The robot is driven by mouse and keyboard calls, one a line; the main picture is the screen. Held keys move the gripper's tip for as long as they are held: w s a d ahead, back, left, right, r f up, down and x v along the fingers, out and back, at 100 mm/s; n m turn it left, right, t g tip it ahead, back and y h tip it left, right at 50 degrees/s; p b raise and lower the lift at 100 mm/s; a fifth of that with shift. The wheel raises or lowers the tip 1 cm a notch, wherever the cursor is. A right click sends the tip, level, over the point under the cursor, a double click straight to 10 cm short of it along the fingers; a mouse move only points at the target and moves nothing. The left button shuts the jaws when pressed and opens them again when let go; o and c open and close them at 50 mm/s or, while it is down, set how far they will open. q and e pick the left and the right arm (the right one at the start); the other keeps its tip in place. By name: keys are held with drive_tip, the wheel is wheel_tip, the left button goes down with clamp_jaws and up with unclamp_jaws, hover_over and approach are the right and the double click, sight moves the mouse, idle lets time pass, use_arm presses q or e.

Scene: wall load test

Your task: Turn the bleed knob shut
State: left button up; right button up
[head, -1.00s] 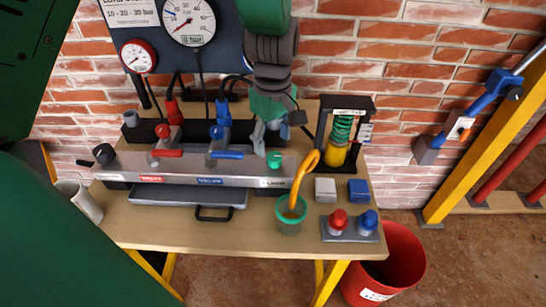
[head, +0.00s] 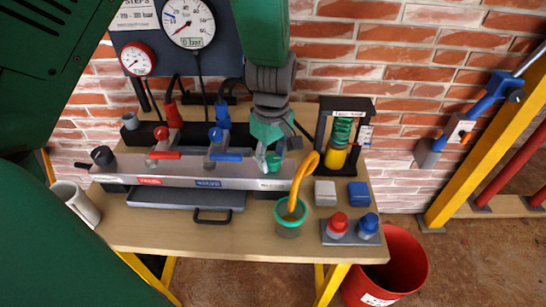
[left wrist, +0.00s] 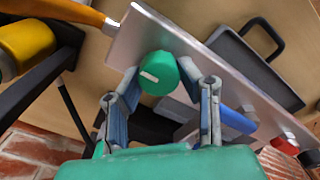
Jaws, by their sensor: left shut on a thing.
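The green bleed knob (head: 273,163) sits at the right end of the grey manifold bar (head: 225,183), partly hidden by my left gripper (head: 268,148) in the head view. In the left wrist view the knob (left wrist: 159,73) is a round green cap with a short white mark on its face. The fingers of my left gripper (left wrist: 160,80) stand on either side of it, shut on it. My right gripper is not in view.
A red-handled valve (head: 167,154) and a blue-handled valve (head: 224,156) stand left of the knob. Right of it are a green cup (head: 288,227) with an orange hook (head: 301,180) and a black frame with a green spring (head: 342,130). Gauges (head: 188,22) hang behind.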

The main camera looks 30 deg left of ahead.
use_arm(q)
drive_tip(key=shift+d, duration=0.2)
drive_tip(key=shift+r+m+p, duration=0.15)
drive_tip(key=shift+m+p, duration=0.75)
drive_tip(key=shift+p, duration=0.25)
drive_tip(key=m+p, duration=0.3)
drive_tip(key=shift+p, duration=0.3)
drive_tip(key=m+p, duration=0.2)
drive_tip(key=m, duration=0.1)
drive_tip(key=shift+d, duration=0.1)
drive_tip(key=m+p, duration=0.3)
drive_tip(key=m, duration=0.2)
drive_tip(key=shift+m, duration=0.3)
drive_tip(key=shift+s+m+p, duration=0.15)
drive_tip(key=shift+m+p, duration=1)
drive_tip(key=shift+m, duration=1.15)
drive_tip(key=shift+f, duration=0.2)
